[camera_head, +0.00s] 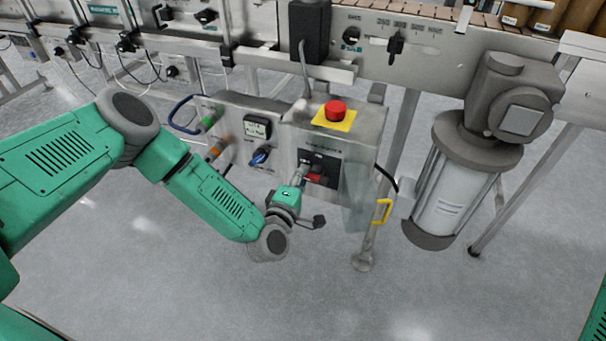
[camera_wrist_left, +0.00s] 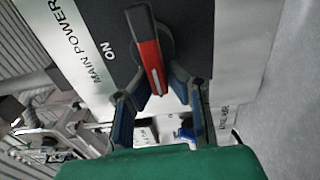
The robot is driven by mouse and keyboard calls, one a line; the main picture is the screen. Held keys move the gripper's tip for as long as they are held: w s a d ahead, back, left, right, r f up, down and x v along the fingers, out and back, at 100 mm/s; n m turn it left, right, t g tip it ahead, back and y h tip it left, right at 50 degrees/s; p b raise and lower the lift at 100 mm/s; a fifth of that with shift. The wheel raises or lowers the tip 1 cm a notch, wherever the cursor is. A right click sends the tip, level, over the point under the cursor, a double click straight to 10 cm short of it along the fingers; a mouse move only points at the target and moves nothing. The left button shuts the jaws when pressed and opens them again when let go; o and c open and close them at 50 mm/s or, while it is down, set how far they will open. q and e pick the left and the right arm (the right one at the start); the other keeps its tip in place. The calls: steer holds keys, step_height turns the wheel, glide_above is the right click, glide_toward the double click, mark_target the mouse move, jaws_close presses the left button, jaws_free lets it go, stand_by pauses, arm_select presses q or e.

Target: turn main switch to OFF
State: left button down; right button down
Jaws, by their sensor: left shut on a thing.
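In the head view the red handle (camera_head: 314,178) shows small on the front of the grey control box (camera_head: 358,150). My left gripper (camera_wrist_left: 156,88) is shut on the red handle, with one finger on each side of its near end. In the head view my left gripper (camera_head: 303,172) is at the switch and covers part of its plate. No OFF mark is readable. My right gripper is not in view.
A red push button (camera_head: 336,110) on a yellow base sits on top of the control box. A yellow handle (camera_head: 382,211) and a grey motor (camera_head: 455,165) are to its right. The floor in front is clear.

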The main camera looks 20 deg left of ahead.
arm_select(q)
steer(key=shift+s+d+f, duration=0.35)
steer(key=shift+d, duration=0.1)
steer(key=c, duration=1.5)
jaws_free()
steer(key=shift+r, duration=0.15)
steer(key=shift+w+a+r, duration=0.1)
steer(key=shift+w, duration=0.05)
steer(key=s, duration=1.2)
steer(key=shift+a, duration=0.2)
